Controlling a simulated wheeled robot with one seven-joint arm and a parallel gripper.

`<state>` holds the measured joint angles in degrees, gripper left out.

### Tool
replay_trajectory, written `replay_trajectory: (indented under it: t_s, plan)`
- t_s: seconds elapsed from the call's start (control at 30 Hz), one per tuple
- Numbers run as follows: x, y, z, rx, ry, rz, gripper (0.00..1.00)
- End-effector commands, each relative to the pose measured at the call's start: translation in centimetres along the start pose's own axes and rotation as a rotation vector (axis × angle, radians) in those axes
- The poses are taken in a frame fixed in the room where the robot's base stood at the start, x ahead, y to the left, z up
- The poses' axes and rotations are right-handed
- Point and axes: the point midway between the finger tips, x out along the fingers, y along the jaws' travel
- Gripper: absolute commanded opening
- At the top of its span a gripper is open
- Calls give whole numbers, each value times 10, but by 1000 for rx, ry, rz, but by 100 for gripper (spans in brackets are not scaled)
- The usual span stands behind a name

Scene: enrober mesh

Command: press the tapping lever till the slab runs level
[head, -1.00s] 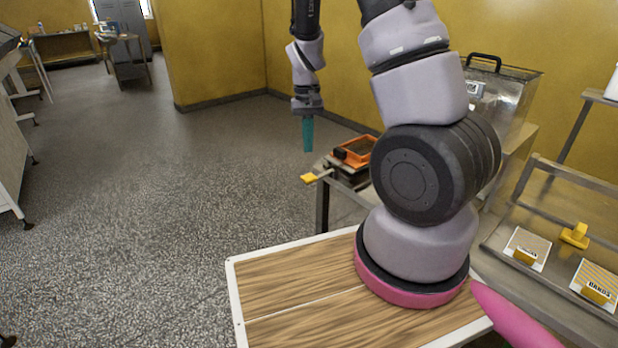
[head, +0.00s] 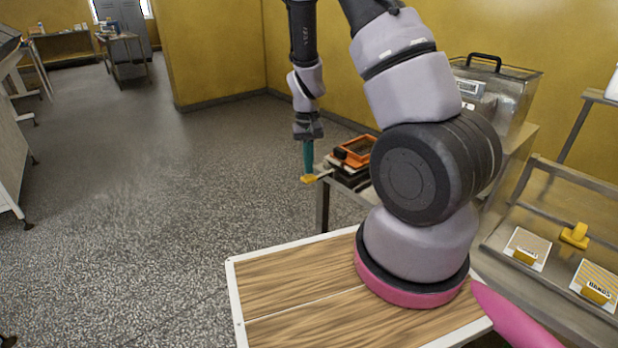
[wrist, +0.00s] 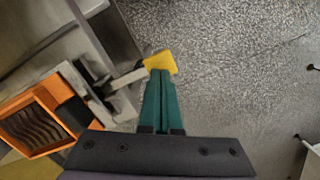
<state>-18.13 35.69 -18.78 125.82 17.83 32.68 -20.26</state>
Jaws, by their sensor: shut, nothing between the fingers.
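The tapping lever is a pale bar with a yellow end pad (head: 309,178), sticking out to the left from the bench device in the head view. The pad also shows in the wrist view (wrist: 160,61), just beyond my fingertips. My gripper (head: 308,172) has teal fingers, which are shut and empty and point down at the pad. In the wrist view the fingertips (wrist: 160,74) overlap the pad's near edge; whether they touch it I cannot tell. The orange-framed mould (wrist: 37,121) with dark wavy contents sits on the device; it also shows in the head view (head: 357,150). Whether the slab is level I cannot tell.
A clear-sided machine with a black handle (head: 500,90) stands behind the bench. A rack with labelled cards (head: 527,248) and yellow blocks is at the right. A wooden top (head: 300,290) lies in front. The floor left of the lever is open.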

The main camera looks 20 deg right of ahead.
Motion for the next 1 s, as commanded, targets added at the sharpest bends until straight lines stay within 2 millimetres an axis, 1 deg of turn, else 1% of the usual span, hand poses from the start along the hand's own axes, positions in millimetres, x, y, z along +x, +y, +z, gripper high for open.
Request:
replay_trajectory:
  t_s: [0.43,0.53,0.67,0.87,0.93,1.0]
  plan:
    - [4,0,0,0,0,0,0]
    - [12,0,-1,2,-2,0,0]
    - [28,1,-2,2,-3,0,0]
    - [27,0,-3,1,1,0,0]
    - [26,0,-7,0,2,0,0]
    - [23,0,-15,1,3,0,0]
